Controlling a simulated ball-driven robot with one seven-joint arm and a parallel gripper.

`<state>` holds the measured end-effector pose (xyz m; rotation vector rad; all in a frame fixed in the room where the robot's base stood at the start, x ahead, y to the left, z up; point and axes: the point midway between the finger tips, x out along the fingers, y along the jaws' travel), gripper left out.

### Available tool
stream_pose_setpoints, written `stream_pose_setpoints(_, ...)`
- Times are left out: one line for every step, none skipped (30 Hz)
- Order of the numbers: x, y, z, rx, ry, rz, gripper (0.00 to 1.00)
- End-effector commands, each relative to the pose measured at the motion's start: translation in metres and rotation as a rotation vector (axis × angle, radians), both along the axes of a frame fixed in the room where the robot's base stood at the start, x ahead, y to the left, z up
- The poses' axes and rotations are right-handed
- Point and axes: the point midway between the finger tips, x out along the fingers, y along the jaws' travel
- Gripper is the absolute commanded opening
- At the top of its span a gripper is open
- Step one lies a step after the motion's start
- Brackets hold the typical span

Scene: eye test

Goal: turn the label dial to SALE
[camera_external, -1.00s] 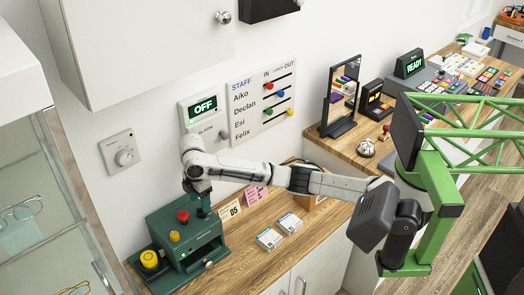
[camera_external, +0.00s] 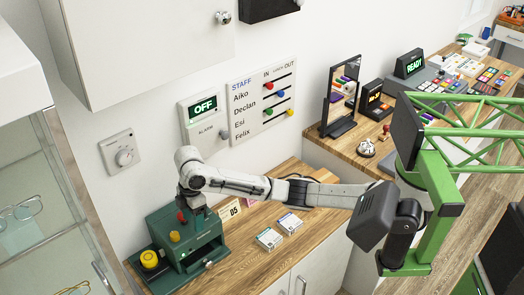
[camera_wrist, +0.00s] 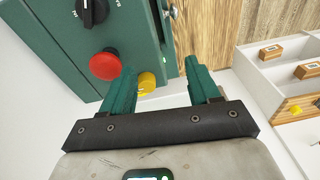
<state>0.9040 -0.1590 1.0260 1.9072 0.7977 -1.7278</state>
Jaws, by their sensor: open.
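The green label machine (camera_external: 192,250) stands on the left end of the wooden counter. A black dial with white marks (camera_wrist: 92,12) shows at the top of the wrist view, cut off by the edge. Its marks are too small to read, and no SALE word can be made out. A red knob (camera_wrist: 104,64) and a yellow knob (camera_wrist: 146,83) sit below it. My gripper (camera_wrist: 160,66) is open, its green fingers apart and holding nothing. The left finger is close to the red and yellow knobs; contact cannot be told. In the external view my gripper (camera_external: 200,210) is over the machine's upper part.
A yellow button (camera_external: 149,258) stands left of the machine. Card stacks (camera_external: 270,238) and a number card (camera_external: 229,210) are to the right. The wall behind holds a switch dial (camera_external: 124,157), an alarm panel (camera_external: 204,110) and a staff board (camera_external: 262,100). A glass cabinet (camera_external: 40,200) is at left.

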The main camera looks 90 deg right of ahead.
Motion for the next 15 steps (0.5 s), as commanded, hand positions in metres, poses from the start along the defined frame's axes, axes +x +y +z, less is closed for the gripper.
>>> stream_pose_setpoints(-0.001,0.009,-0.006,0.014,-0.003,-0.003,0.61)
stream_pose_setpoints(-0.001,0.014,-0.009,0.022,-0.004,-0.006,0.61)
stream_pose_setpoints(-0.001,0.020,-0.013,0.030,-0.006,-0.011,0.61)
stream_pose_setpoints(-0.002,0.024,-0.016,0.037,-0.007,-0.016,0.61)
stream_pose_setpoints(-0.002,0.029,-0.019,0.045,-0.009,-0.021,0.61)
stream_pose_setpoints(-0.003,0.035,-0.023,0.055,-0.011,-0.027,0.61)
stream_pose_setpoints(-0.004,0.040,-0.026,0.062,-0.012,-0.031,0.61)
stream_pose_setpoints(-0.004,0.044,-0.029,0.069,-0.013,-0.035,0.61)
stream_pose_setpoints(-0.005,0.050,-0.033,0.079,-0.014,-0.044,0.61)
stream_pose_setpoints(-0.006,0.055,-0.035,0.086,-0.015,-0.049,0.61)
stream_pose_setpoints(-0.007,0.059,-0.038,0.093,-0.017,-0.053,0.61)
stream_pose_setpoints(-0.008,0.065,-0.042,0.104,-0.017,-0.060,0.61)
stream_pose_setpoints(-0.010,0.070,-0.045,0.111,-0.017,-0.067,0.61)
stream_pose_setpoints(-0.011,0.074,-0.048,0.119,-0.019,-0.073,0.61)
stream_pose_setpoints(-0.012,0.080,-0.052,0.128,-0.019,-0.080,0.61)
